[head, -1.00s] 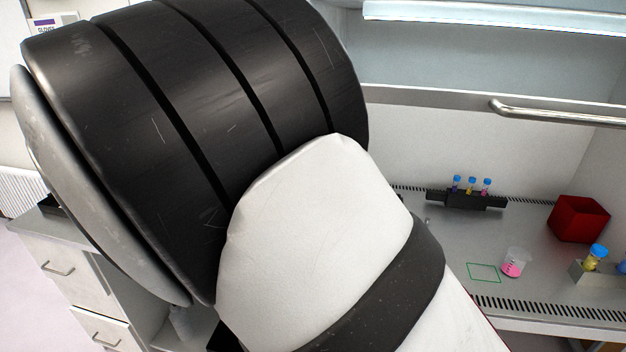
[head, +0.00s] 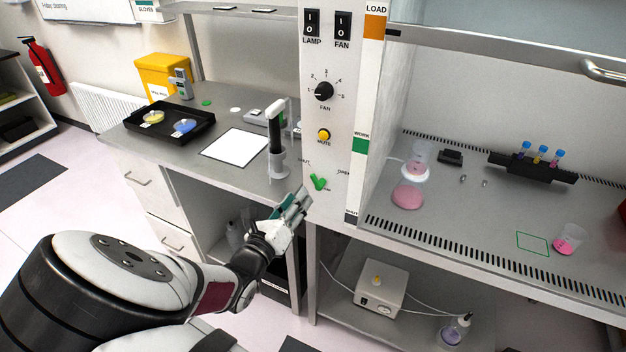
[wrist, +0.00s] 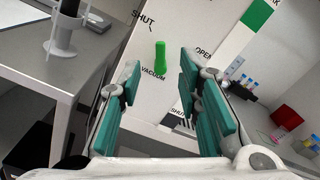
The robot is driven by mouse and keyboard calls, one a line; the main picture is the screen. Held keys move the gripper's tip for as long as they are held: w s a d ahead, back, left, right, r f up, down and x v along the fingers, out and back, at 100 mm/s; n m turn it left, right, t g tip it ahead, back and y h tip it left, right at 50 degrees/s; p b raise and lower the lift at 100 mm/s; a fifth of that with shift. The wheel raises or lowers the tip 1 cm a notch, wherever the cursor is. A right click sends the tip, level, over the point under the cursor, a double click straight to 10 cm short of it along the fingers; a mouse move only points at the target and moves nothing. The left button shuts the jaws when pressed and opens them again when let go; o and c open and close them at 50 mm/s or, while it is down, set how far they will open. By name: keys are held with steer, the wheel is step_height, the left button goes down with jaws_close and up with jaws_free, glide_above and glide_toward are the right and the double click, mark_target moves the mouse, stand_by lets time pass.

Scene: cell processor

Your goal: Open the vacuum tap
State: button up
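The vacuum tap is a green handle (head: 319,183) low on the white control panel of the cabinet, between the printed words SHUT and OPEN. In the wrist view the green handle (wrist: 160,56) stands ahead, between the lines of my two fingers and beyond their tips, and its long side runs roughly up and down the picture. My gripper (head: 296,205) is just below and left of the handle in the head view. In the wrist view my gripper (wrist: 158,85) shows its teal finger pads wide apart with nothing between them.
The panel (head: 341,120) carries a fan knob (head: 324,91), a yellow mute button (head: 323,135) and two switches above the tap. A side bench (head: 185,150) with a pipette stand (head: 276,150) lies left. The cabinet floor to the right holds a pink flask (head: 407,195).

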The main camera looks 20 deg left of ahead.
mark_target(312, 178)
steer(key=w+b, duration=0.1)
steer(key=w, duration=0.2)
steer(key=w+b, duration=0.1)
steer(key=w, duration=0.1)
steer(key=w+b, duration=0.1)
steer(key=w, duration=0.2)
steer(key=shift+w+d, duration=0.35)
steer(key=shift+c, duration=0.6)
jaws_close()
